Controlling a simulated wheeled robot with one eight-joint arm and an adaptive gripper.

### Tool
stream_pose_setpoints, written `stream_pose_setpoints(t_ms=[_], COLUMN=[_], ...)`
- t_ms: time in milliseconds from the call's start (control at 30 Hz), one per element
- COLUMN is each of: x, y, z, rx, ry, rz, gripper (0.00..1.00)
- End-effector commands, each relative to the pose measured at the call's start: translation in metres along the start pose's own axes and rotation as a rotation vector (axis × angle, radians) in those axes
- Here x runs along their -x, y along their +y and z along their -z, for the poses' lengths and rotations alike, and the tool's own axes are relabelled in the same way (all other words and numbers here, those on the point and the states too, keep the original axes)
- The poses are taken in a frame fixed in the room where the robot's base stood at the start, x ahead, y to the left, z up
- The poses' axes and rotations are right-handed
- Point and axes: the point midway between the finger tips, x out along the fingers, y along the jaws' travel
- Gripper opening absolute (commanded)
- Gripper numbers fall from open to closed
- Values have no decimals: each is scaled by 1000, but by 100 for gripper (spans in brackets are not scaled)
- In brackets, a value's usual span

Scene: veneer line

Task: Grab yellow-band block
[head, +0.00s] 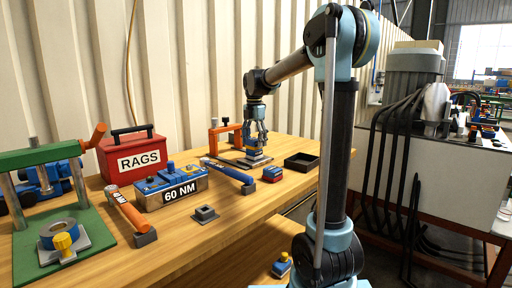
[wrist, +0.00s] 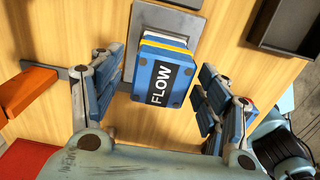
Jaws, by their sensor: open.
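The yellow-band block is a blue block labelled FLOW (wrist: 164,80) with a yellow band along its far side, in the wrist view. It sits on a grey metal plate (wrist: 150,15) on the wooden bench. My gripper (wrist: 157,72) is open, with one finger on each side of the block and a visible gap at both sides. In the head view my gripper (head: 256,138) points down over the plate, and its fingers partly hide the block (head: 254,150).
A black tray (head: 301,161) lies right of the plate. A small blue-and-red block (head: 272,174) and a blue-handled hammer (head: 229,172) lie in front. An orange-handled clamp (head: 222,130) stands close on the left. A red RAGS box (head: 134,155) is farther left.

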Motion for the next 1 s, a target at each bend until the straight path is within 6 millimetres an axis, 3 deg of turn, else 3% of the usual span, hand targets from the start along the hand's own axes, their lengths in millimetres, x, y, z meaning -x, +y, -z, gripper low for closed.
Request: stream_pose_setpoints(t_ms=[300,500,600,867,1000], x=[-5,-5,-5,-3,8], y=[-1,-1,-1,-1,-1], z=[-1,-1,-1,-1,-2], rx=[-2,-2,-2,-2,-3], ry=[0,0,0,0,0], rz=[0,0,0,0,0], gripper=[69,24,8,7,7])
